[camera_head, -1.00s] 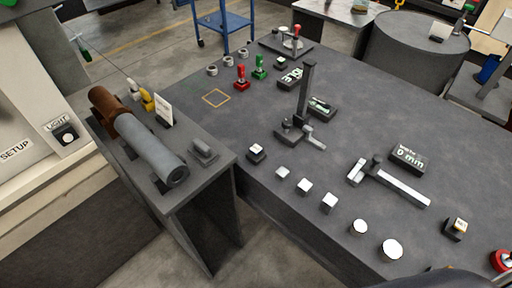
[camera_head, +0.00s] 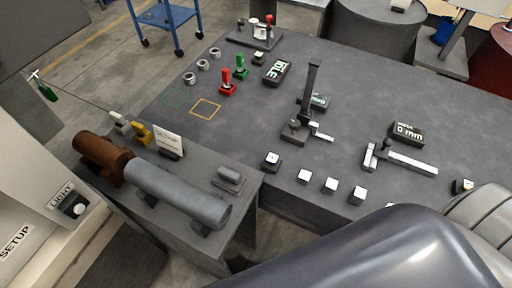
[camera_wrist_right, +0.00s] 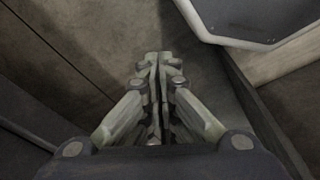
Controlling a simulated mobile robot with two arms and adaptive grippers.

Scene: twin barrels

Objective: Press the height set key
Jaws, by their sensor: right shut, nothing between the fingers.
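A small black key box with a pale top (camera_head: 271,161) sits on the dark table, left of and in front of the height gauge (camera_head: 307,105). A similar key with a pale top (camera_head: 462,186) is at the right by the caliper. Their lettering is too small to read. A display ending in "mm" (camera_head: 318,100) stands behind the gauge, partly hidden by its post. My right gripper (camera_wrist_right: 158,62) shows only in the right wrist view, fingers shut and empty, above the floor and apart from the keys. My left gripper is in neither view.
Several pale blocks (camera_head: 330,185) line the table's near edge. A caliper (camera_head: 400,158) and "0 mm" display (camera_head: 408,133) lie at the right. A side stand (camera_head: 245,205) holds a brown and grey cylinder (camera_head: 175,190). My grey arm covers the lower right.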

